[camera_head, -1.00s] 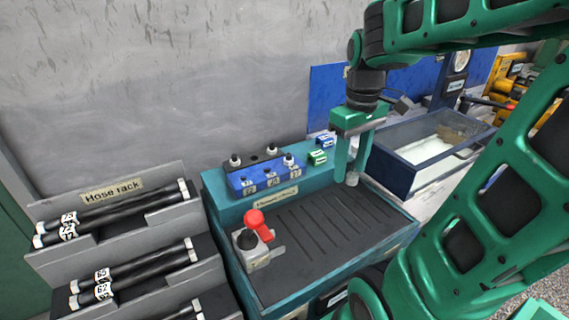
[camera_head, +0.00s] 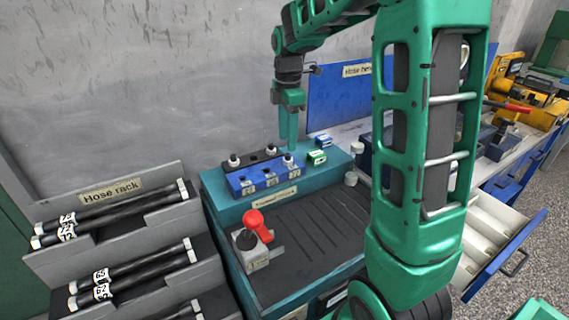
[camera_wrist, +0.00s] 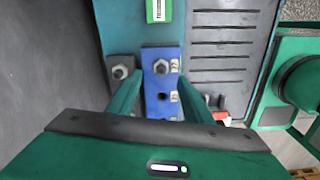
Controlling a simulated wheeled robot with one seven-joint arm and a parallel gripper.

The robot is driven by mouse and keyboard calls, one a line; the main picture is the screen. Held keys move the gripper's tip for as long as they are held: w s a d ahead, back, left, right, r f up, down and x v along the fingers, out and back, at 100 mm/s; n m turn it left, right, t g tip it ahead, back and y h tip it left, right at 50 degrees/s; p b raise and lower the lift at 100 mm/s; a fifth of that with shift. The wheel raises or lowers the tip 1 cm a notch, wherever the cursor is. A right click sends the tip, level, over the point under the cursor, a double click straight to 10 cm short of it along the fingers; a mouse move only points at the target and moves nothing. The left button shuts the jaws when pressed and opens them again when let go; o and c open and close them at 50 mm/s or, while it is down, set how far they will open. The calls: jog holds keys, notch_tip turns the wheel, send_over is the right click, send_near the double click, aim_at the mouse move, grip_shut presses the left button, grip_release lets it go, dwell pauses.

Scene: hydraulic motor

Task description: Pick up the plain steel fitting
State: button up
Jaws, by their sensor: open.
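My gripper (camera_head: 289,140) points down over the back of the teal bench, fingers apart and empty. A steel fitting (camera_head: 288,159) stands upright on the blue block (camera_head: 262,181), just under the fingertips. In the wrist view, this fitting (camera_wrist: 161,67) with its hex collar shows between the fingers of my gripper (camera_wrist: 158,90), nearer the far end of the block. A similar fitting (camera_wrist: 121,71) stands on the dark block beside it, next to the left finger. Another fitting (camera_head: 233,160) stands at the dark block's left end. I cannot tell whether the fingers touch anything.
A green-and-white box (camera_head: 317,157) and a blue one sit right of the blocks. A red-knobbed lever (camera_head: 254,222) stands on the ribbed mat (camera_head: 310,240). The hose rack (camera_head: 110,225) is at left. An open drawer (camera_head: 490,235) juts out at right.

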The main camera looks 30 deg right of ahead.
aim_at(288, 154)
jog(key=shift+d+f, duration=0.15)
jog(key=shift+f, duration=2.85)
grip_shut()
